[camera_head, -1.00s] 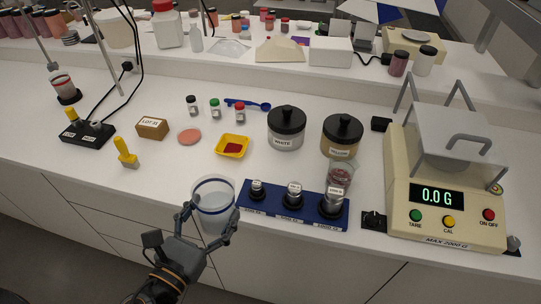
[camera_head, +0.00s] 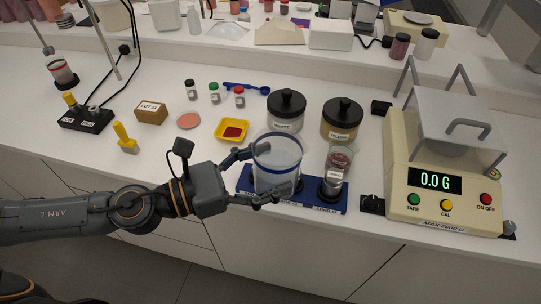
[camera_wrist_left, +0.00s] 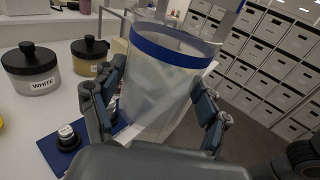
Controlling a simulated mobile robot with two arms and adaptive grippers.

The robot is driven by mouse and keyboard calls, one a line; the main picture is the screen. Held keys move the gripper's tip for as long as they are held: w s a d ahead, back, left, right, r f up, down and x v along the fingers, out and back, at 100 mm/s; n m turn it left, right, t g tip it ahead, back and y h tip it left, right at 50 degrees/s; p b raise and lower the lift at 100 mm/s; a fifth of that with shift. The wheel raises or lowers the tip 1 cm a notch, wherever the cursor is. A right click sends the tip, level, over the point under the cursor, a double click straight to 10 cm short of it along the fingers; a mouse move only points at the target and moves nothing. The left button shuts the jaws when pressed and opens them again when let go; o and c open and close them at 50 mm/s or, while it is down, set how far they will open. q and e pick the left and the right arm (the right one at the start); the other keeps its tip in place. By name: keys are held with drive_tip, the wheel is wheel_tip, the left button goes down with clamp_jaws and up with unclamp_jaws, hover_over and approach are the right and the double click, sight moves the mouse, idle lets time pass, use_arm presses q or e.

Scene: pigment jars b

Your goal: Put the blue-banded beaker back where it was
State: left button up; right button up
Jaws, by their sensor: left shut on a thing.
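The blue-banded beaker (camera_head: 277,165) is clear, with a blue ring below its rim. My right gripper is not in view.
The WHITE jar (camera_head: 286,110) and YELLOW jar (camera_head: 342,119) stand behind the beaker. A yellow dish (camera_head: 232,131) lies behind left.

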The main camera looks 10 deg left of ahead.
sight(283, 166)
use_arm(q)
drive_tip(key=shift+s+d+r+m+g+h, duration=0.2)
drive_tip(key=shift+d+r+m+g+h, duration=0.5)
drive_tip(key=shift+d+r+m+g, duration=0.25)
drive_tip(key=shift+d+r+g, duration=0.15)
drive_tip(key=shift+d+g, duration=0.05)
drive_tip(key=shift+g, duration=0.25)
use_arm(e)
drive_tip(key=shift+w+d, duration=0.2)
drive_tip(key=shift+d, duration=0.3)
use_arm(q)
drive_tip(key=shift+d+r+m+h, duration=0.1)
drive_tip(key=shift+m+h, duration=0.15)
drive_tip(key=shift+h, duration=0.05)
